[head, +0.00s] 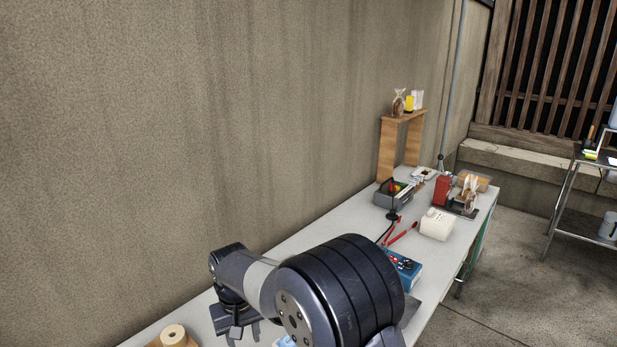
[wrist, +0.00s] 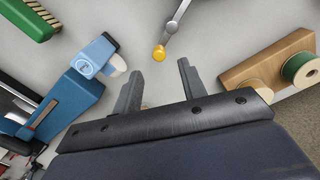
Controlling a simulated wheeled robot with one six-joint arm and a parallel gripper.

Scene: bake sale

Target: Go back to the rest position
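My gripper (wrist: 158,82) is open in the wrist view, with its two dark fingers apart and nothing between them. In the head view my gripper (head: 237,328) points down over the near end of the long white table (head: 345,222). My arm's thick dark joint covers much of the table's near part. Past the fingertips, a metal rod with a round yellow end (wrist: 160,52) lies over the pale tabletop.
In the wrist view, a blue device (wrist: 70,103) and a green brush (wrist: 28,18) lie left; a wooden spool holder (wrist: 265,65) with green ribbon (wrist: 302,70) is right. Farther along stand a grey cash box (head: 393,199), white container (head: 437,224) and wooden shelf (head: 387,150). A wall runs behind.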

